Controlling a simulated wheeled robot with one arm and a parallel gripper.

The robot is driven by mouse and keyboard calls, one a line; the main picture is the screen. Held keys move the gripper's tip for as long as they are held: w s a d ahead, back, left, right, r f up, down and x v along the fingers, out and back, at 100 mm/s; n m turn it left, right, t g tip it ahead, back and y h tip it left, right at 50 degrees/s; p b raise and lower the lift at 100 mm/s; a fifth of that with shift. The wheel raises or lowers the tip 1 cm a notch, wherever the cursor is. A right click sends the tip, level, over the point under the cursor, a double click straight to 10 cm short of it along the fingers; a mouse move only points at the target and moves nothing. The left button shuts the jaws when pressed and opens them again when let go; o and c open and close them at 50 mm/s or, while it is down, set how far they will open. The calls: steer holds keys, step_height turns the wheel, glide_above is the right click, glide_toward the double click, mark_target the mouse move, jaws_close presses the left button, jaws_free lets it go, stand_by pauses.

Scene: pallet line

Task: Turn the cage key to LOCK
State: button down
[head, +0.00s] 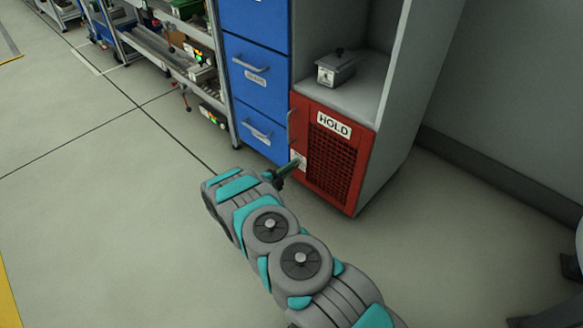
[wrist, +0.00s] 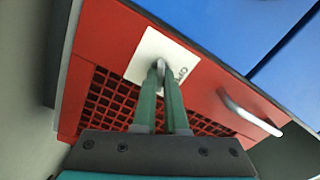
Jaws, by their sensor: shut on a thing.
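The red cage door (head: 343,180) carries a HOLD sign and a dark mesh panel, and it looks closed. A white lock plate (head: 301,158) sits at its left edge, below the handle. In the wrist view the plate (wrist: 150,50) shows partly hidden lettering. My gripper (wrist: 160,80) reaches the plate with its two green fingers shut on the small grey key (wrist: 160,67). The fingers hide most of the key, so I cannot read its pointing direction. In the head view my gripper (head: 298,163) meets the plate from the left front.
The door handle (wrist: 245,112) stands out beside the plate. Blue drawers (head: 256,90) adjoin the cage on the left. A grey lidded box (head: 336,72) stands on the shelf above. Shelving (head: 180,50) with bins lies further left. The floor in front is open.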

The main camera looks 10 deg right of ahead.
steer(key=m+b, duration=0.1)
steer(key=m, duration=0.3)
steer(key=shift+f+m, duration=0.1)
steer(key=shift+m, duration=0.3)
stand_by(0.4)
steer(key=c, duration=1)
jaws_free()
steer(key=shift+o, duration=0.2)
steer(key=v, duration=0.7)
steer(key=shift+s+a, duration=0.25)
steer(key=shift+w, duration=0.1)
